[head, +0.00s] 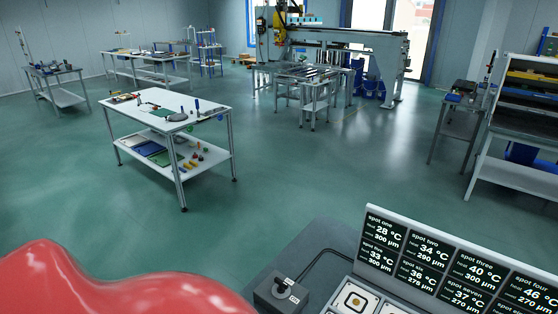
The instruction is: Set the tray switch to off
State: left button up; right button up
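A small dark grey box (281,294) sits at the bottom edge of the view, with a short black lever (279,288) on top and small white labels beside it. The labels are too small to read, so I cannot tell for sure that this is the tray switch or which way it is set. A black cable (321,257) runs from the box toward the panel at right. Neither of my grippers is in view.
A display panel (455,262) with several temperature readouts stands right of the box, with light square pads (355,301) before it. A glossy red shape covers the lower left. Beyond are a white work table (170,110) with tools, a gantry machine (340,38) and open green floor.

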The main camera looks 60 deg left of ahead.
aim_at(282, 285)
jog(key=u, duration=1.6)
